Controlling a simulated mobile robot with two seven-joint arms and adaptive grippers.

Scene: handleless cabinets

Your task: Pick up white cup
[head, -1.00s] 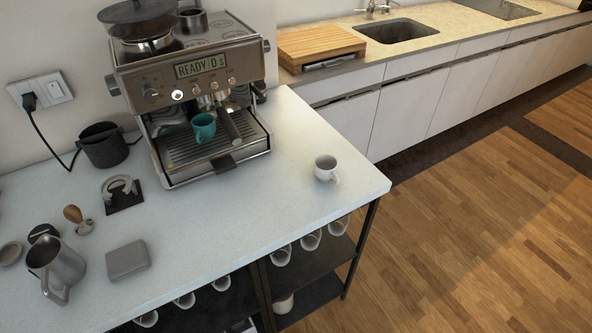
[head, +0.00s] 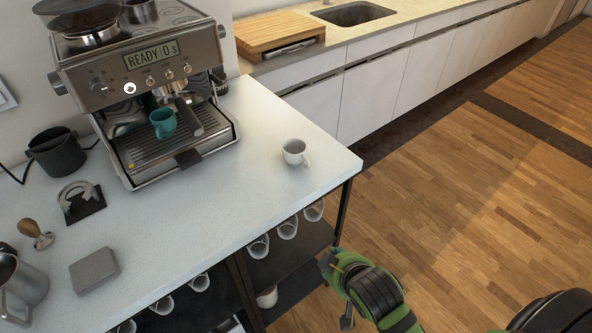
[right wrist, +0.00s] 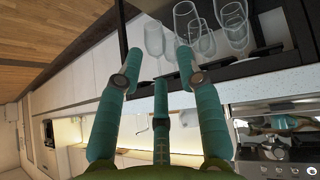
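The white cup (head: 295,152) stands upright on the white counter (head: 215,200), near its right end, with its handle toward the right. My right arm is at the lower right of the head view, beside the counter's end and apart from the cup. My right gripper (right wrist: 158,55) shows in the right wrist view with its teal fingers spread and nothing between them. My left gripper is not in view.
A coffee machine (head: 145,85) with a teal cup (head: 163,122) on its tray stands left of the white cup. A grey box (head: 94,271) and a metal pitcher (head: 20,287) are at lower left. Glasses hang below the counter (head: 287,228). The counter around the cup is clear.

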